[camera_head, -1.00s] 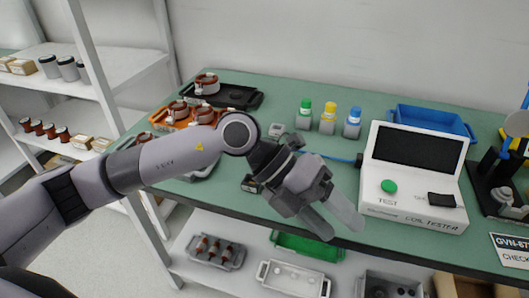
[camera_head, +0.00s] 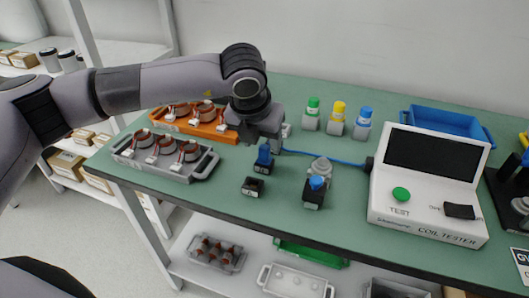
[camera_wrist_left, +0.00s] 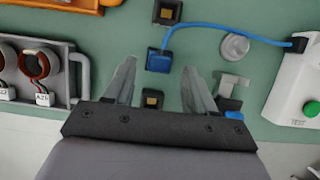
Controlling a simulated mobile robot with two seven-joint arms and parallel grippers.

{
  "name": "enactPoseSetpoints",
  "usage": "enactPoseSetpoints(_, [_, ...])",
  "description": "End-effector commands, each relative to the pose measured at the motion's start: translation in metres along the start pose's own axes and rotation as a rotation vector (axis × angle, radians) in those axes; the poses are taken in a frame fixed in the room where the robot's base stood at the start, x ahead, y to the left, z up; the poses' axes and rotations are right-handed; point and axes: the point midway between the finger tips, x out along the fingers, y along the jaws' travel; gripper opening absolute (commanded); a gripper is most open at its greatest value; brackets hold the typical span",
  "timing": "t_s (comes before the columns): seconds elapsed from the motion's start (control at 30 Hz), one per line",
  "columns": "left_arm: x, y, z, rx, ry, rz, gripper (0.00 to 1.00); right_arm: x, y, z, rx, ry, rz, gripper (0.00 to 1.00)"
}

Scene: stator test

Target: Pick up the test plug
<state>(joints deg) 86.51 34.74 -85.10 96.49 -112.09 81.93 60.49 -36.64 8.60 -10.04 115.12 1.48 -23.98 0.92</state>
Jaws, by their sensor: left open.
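The test plug (camera_head: 264,155) is a small blue block with a dark base, standing on the green bench. A blue cable (camera_head: 325,158) runs from it to the coil tester (camera_head: 425,190). My left gripper (camera_head: 262,137) points down just above and behind the plug in the head view, open and empty. In the left wrist view the blue plug (camera_wrist_left: 158,60) shows between and around the level of the two spread fingertips (camera_wrist_left: 158,66). Whether the fingers touch it cannot be told. My right gripper is not in view.
A small black block (camera_head: 253,187) sits in front of the plug. A blue-topped fixture (camera_head: 316,190) stands to its right. A grey tray (camera_head: 165,160) and an orange tray (camera_head: 190,123) of coils lie left. Several capped bottles (camera_head: 337,120) stand behind. Bare bench lies between.

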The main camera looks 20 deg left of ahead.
Motion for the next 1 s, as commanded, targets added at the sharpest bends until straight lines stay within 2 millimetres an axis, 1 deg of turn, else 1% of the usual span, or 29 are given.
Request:
enactPoseSetpoints(0.03, [0.008,0.0,0.0,-0.001,0.004,0.001,0.55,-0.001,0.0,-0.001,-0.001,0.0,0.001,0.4])
enactPoseSetpoints(0.1, [0.017,0.0,0.0,-0.001,0.003,0.001,0.55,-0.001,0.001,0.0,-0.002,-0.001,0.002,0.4])
enactPoseSetpoints(0.2, [0.023,0.0,0.0,0.0,0.001,0.0,0.55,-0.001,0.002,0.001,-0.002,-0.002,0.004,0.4])
enactPoseSetpoints(0.43, [0.025,0.0,0.0,0.001,0.001,-0.001,0.55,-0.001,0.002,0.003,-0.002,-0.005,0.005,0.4])
enactPoseSetpoints(0.47, [0.025,0.0,0.0,0.001,0.001,-0.002,0.46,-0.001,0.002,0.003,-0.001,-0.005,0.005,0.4])
enactPoseSetpoints(0.5, [0.025,0.0,0.0,0.001,0.001,-0.002,0.33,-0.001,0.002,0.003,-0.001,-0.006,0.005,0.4])
enactPoseSetpoints(0.57, [0.024,0.0,0.0,0.001,0.001,-0.002,0.13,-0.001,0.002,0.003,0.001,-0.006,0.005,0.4])
enactPoseSetpoints(0.6, [0.024,0.0,0.0,0.001,0.001,-0.002,0.0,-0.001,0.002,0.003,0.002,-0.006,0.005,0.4])
enactPoseSetpoints(0.87, [0.024,0.0,0.0,0.0,0.001,-0.002,0.0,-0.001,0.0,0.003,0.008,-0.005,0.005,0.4])
enactPoseSetpoints(1.0, [0.021,0.0,0.002,0.0,-0.001,-0.002,0.0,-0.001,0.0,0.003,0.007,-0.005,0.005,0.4])
